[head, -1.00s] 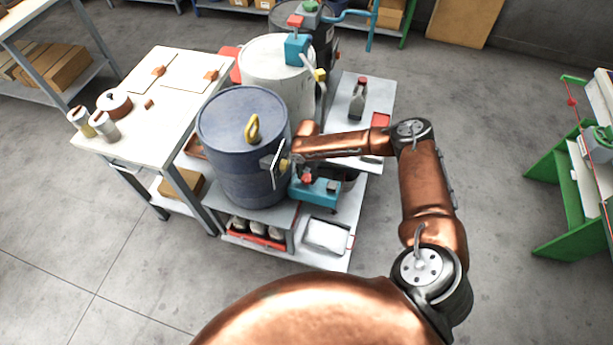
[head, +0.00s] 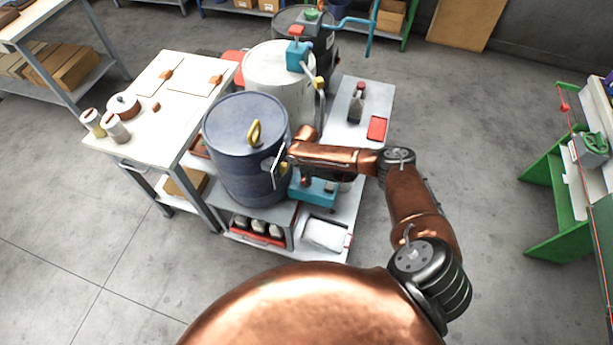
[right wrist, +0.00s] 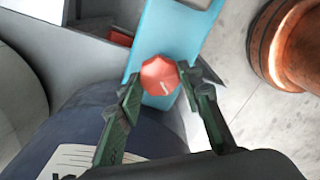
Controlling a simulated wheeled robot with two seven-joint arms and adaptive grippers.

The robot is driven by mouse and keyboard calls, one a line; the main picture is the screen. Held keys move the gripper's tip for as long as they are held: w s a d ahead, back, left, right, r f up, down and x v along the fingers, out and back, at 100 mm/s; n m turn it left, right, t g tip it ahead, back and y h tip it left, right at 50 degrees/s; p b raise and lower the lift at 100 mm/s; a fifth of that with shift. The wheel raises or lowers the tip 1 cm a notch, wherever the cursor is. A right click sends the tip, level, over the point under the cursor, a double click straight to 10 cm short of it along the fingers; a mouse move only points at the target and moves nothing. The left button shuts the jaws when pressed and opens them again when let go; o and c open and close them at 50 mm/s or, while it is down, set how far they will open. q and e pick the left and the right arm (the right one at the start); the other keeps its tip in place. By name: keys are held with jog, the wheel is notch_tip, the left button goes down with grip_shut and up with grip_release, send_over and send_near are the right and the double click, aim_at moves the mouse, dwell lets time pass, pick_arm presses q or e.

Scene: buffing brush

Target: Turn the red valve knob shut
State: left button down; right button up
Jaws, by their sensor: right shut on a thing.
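The red valve knob (right wrist: 160,75) is faceted and sits on a light-blue body in the right wrist view. In the head view the teal unit (head: 318,191) stands beside the blue drum, and the knob is hidden behind my right wrist. My right gripper (right wrist: 161,82) has its dark green fingers on both sides of the knob, shut on it. The knob has a small pale mark on its face. My left gripper is not in view.
The blue drum (head: 243,150) with a yellow handle stands close left of my right wrist. A white drum (head: 275,75) stands behind it. A white-topped table (head: 165,115) is at left. Open floor lies to the right, before a green bench (head: 560,185).

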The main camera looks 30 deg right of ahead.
jog(key=m+p, duration=0.2)
jog(key=m, duration=0.2)
jog(key=shift+r, duration=0.1)
jog(key=shift+m+p, duration=0.65)
jog(key=shift+m, duration=0.65)
jog(key=o, duration=1.2)
jog(key=shift+c, duration=0.2)
notch_tip(320, 180, up, 12)
